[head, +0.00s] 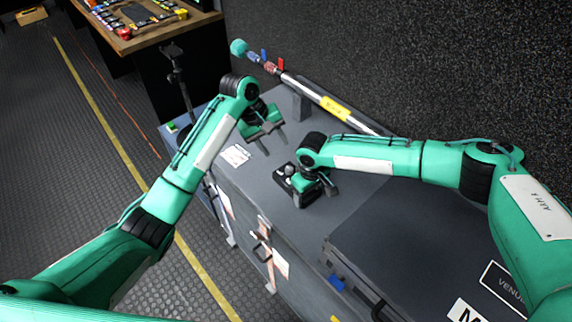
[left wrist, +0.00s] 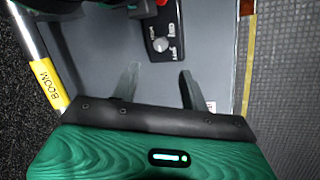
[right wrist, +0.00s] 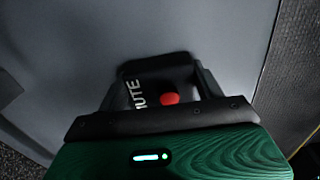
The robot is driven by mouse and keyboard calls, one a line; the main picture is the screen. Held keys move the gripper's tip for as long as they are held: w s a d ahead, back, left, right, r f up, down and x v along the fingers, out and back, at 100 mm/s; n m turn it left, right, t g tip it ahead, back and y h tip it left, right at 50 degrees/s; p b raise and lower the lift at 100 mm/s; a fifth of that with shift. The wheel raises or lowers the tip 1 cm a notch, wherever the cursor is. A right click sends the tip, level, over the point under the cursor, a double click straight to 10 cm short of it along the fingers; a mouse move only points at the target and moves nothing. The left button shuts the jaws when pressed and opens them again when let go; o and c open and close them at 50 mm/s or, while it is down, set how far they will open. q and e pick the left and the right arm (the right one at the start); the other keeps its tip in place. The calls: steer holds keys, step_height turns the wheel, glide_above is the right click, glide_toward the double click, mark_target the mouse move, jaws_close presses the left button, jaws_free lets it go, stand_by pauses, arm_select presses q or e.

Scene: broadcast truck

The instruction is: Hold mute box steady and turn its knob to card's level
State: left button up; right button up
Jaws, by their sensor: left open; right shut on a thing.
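The black mute box (head: 283,181) sits on the grey case top (head: 262,186). My right gripper (right wrist: 160,85) is shut on the box, one finger along each side; the word MUTE and a red button (right wrist: 169,99) show between its fingers. In the left wrist view the box's pale knob (left wrist: 160,44) and its printed marks face up. My left gripper (head: 268,142) is open and empty above the case, apart from the box; in its wrist view the knob lies just beyond its fingertips. A white card (head: 236,155) lies near the case's left edge; its print is too small to read.
A boom pole (head: 300,85) with a yellow label lies along the wall side, behind my left gripper. A dark stand (head: 178,75) and a cluttered desk (head: 128,38) are at the upper left. A dark lidded case (head: 385,235) is at the near right.

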mark_target(288, 168)
arm_select(q)
steer(key=d+f+m, duration=0.1)
steer(key=f+m, duration=0.2)
steer(key=m, duration=0.4)
steer(key=d+f+m, duration=0.1)
steer(key=f+m, duration=0.2)
steer(key=m, duration=0.5)
steer(key=d+f+m, duration=0.1)
steer(key=f+m, duration=0.2)
steer(key=m, duration=0.4)
steer(key=shift+w+d+f+m, duration=0.1)
steer(key=shift+d+f+m, duration=0.2)
steer(key=shift+f+m, duration=0.1)
jaws_close()
